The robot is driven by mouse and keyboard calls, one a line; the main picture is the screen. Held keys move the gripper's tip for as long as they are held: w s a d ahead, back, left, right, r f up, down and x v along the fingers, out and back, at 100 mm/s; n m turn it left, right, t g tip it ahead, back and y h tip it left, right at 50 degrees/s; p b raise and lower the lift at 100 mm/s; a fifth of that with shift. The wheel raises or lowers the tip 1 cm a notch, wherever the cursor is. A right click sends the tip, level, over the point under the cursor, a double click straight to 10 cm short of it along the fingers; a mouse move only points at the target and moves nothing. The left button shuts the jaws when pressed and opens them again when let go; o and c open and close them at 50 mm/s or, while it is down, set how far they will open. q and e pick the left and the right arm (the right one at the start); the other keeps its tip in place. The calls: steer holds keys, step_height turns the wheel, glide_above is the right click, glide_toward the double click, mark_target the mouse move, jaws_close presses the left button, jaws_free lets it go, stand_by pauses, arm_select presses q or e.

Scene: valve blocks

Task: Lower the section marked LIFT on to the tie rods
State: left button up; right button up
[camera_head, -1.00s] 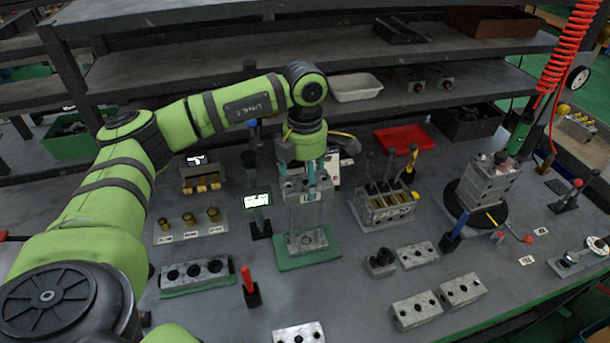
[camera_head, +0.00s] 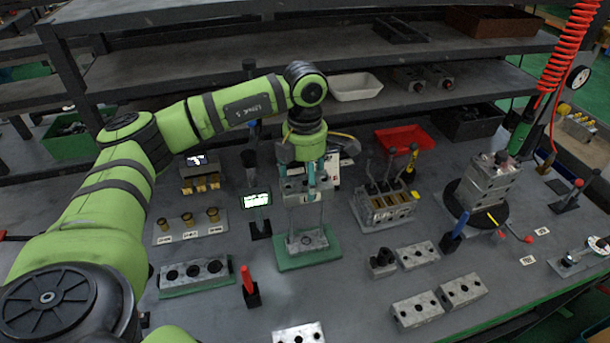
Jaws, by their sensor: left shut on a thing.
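My left gripper (camera_head: 309,172) points down and is shut on a grey metal section (camera_head: 307,196), which carries a small white label too small to read. The section is level, high up at the tops of the thin upright tie rods (camera_head: 322,218). The rods rise from a grey base block (camera_head: 306,241) on a green mat (camera_head: 309,262). A clear gap shows between the section and the base block. I cannot tell how far the rods pass into the section. My right gripper is not in view.
A valve block with levers (camera_head: 387,208) stands to the right, and a stacked block (camera_head: 488,185) on a black turntable is beyond it. A small lit display (camera_head: 256,200) stands close on the left. Loose blocks (camera_head: 417,256) lie at the front right. A red tray (camera_head: 404,138) is behind.

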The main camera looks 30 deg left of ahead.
arm_select(q)
steer(key=shift+f+b, duration=4.8)
steer(key=shift+f, duration=1.45)
steer(key=o, duration=1.5)
step_height(320, 180, up, 12)
steer(key=shift+r, duration=0.1)
